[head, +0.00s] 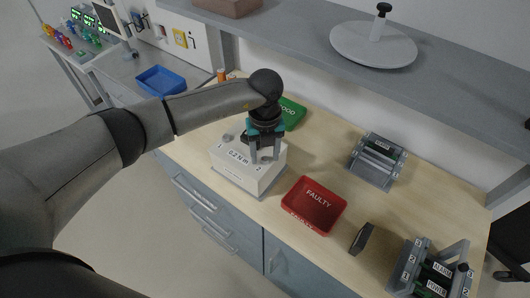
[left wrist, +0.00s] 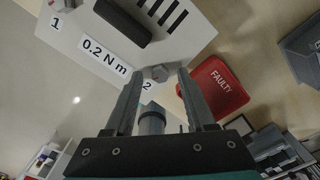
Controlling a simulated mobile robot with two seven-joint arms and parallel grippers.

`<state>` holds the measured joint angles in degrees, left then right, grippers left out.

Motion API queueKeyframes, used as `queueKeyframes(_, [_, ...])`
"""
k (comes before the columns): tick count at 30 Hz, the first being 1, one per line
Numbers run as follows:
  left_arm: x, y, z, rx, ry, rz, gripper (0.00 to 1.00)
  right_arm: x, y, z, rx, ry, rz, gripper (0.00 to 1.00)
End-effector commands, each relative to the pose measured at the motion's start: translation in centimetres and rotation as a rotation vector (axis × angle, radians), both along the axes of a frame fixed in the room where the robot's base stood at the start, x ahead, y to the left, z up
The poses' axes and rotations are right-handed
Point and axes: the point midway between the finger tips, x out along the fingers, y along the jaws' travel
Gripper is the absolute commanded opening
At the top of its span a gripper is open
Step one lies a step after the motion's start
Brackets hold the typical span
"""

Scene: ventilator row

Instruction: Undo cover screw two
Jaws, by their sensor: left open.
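A white box (head: 240,172) marked "1", "0.2 N m" and "2" sits on the wooden bench; it also fills the top of the left wrist view (left wrist: 95,45). Cover screw two (left wrist: 158,73), a grey knob-like head beside the "2", shows between my left fingertips in the left wrist view. My left gripper (head: 265,158) points down over the box's right end, its fingers open either side of the screw; I cannot tell if they touch it. Screw one (head: 227,138) stands at the other end. The box has a black handle (left wrist: 124,22) and dark slots. My right gripper is not in view.
A red "FAULTY" tray (head: 300,219) lies right of the box, and a green tray (head: 293,112) behind it. Grey racks (head: 378,160) with labelled modules (head: 437,270) and a dark block (head: 362,238) stand to the right. A grey shelf (head: 310,50) overhangs the back.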

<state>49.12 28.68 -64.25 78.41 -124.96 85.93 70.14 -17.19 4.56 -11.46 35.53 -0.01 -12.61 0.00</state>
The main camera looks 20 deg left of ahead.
Motion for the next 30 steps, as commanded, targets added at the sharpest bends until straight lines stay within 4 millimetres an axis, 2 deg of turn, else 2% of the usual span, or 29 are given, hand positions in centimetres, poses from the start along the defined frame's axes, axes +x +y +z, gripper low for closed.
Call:
queueKeyframes(5, [0.0,0.0,0.2,0.000,-0.001,0.000,0.55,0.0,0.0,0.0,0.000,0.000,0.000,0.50])
queueKeyframes(8, [0.1,0.0,1.0,0.000,-0.002,0.000,0.55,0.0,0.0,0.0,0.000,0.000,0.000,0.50])
queueKeyframes(11, [0.1,0.0,2.6,0.000,-0.004,-0.002,0.55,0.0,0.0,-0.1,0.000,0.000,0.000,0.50])
queueKeyframes(18, [0.1,0.0,8.4,0.000,-0.006,-0.001,0.55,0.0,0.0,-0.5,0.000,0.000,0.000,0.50])
queueKeyframes(24, [0.1,0.0,12.6,0.000,-0.006,-0.001,0.55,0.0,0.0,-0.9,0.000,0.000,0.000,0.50])
queueKeyframes(30, [0.0,0.0,14.8,0.000,-0.001,0.000,0.55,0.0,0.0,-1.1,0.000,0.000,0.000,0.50])
